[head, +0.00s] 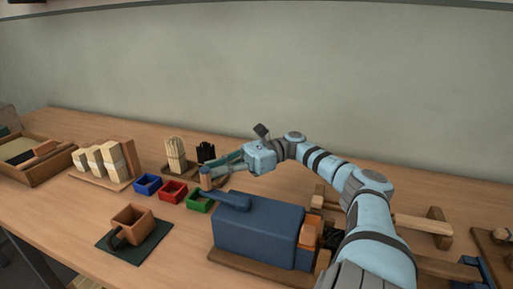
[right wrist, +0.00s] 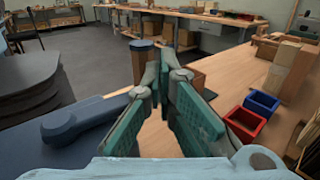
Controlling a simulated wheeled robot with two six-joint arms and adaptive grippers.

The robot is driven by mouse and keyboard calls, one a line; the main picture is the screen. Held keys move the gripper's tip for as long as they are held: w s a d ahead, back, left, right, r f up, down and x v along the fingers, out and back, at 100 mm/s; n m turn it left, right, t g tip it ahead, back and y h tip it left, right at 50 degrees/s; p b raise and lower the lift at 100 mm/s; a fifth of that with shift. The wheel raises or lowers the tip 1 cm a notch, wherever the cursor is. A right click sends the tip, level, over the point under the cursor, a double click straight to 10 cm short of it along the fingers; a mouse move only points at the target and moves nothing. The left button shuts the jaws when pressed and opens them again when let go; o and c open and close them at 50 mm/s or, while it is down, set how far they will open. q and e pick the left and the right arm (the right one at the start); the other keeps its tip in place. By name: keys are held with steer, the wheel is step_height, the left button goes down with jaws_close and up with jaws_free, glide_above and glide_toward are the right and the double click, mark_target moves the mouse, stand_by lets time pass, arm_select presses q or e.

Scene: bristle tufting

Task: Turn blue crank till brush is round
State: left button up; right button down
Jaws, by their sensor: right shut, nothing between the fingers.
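The blue crank (head: 232,200) lies on top of the blue machine box (head: 258,232); its arm points left and ends in an upright wooden knob (head: 205,178). The crank arm (right wrist: 85,121) and knob (right wrist: 143,62) also show in the right wrist view. My right gripper (head: 212,168) is at the knob's height, close beside it. In the right wrist view, its green-padded fingers (right wrist: 161,66) meet at the tips with the knob just to their left, not between them; contact is unclear. An orange-brown block (head: 311,234) sits at the machine's right end. I cannot make out the brush's shape.
Blue (head: 147,184), red (head: 173,191) and green (head: 199,201) trays stand left of the machine. Behind them are a pale bristle bundle (head: 175,155) and a black one (head: 206,152). A brown box (head: 133,222) on a dark mat is at front left. Wooden fixtures (head: 423,224) lie right.

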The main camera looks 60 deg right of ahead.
steer(key=v, duration=0.7)
steer(key=shift+d, duration=0.25)
stand_by(0.3)
